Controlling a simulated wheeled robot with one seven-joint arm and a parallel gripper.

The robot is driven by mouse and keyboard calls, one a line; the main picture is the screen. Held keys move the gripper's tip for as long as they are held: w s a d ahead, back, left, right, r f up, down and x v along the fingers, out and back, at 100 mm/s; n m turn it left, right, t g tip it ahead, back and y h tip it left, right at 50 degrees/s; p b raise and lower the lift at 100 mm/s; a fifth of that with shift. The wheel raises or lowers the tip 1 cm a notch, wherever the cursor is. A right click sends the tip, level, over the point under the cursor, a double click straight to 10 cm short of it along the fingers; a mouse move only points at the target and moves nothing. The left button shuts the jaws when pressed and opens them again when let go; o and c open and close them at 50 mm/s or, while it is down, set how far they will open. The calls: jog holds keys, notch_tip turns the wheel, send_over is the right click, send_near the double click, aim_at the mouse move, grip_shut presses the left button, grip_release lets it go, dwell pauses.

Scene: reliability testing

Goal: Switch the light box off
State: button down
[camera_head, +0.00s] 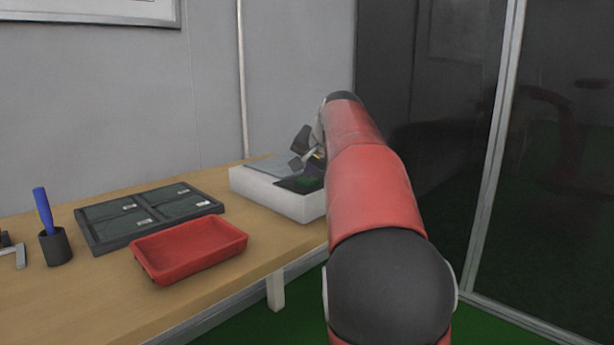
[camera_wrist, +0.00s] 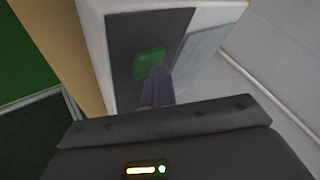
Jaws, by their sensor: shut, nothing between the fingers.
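The light box (camera_head: 270,200) is a low white box at the far right end of the table. Its top has a pale grey panel and a dark panel. In the wrist view the white box (camera_wrist: 213,14) shows a green button (camera_wrist: 149,63) on the dark panel (camera_wrist: 125,40), beside the pale panel (camera_wrist: 203,47). The pale panel shows no clear glow. My gripper (camera_wrist: 158,75) is shut and empty, its fingertips at the near edge of the green button. I cannot tell whether they touch it. In the head view my arm hides part of the box's right side.
A red tray (camera_head: 190,262) and a dark divided tray (camera_head: 100,238) lie left of the box. A dark cup (camera_head: 55,248) holds a blue-handled tool (camera_head: 43,210). The wall is close behind the table, and glass panels stand to the right.

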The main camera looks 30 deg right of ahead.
aim_at(309, 181)
jog(key=shift+r+p, duration=0.2)
jog(key=shift+p, duration=0.15)
jog(key=shift+r, duration=0.1)
notch_tip(309, 181, up, 6)
jog(key=p, duration=0.6)
dwell(0.3)
jog(key=s+a+f+n+g, duration=0.1)
jog(key=s+a+f+n, duration=0.2)
jog(key=s+a+f, duration=0.3)
jog(key=s+a+f+n+g, duration=0.1)
jog(key=s+a+f+n, duration=0.2)
jog(key=s, duration=1.3)
jog(key=s+a+f+n+g, duration=0.1)
jog(key=s+a+f+n, duration=0.2)
jog(key=s+a+f, duration=0.6)
jog(key=s+f, duration=0.3)
jog(key=shift+f+n+g+y, duration=0.3)
jog(key=shift+n, duration=0.1)
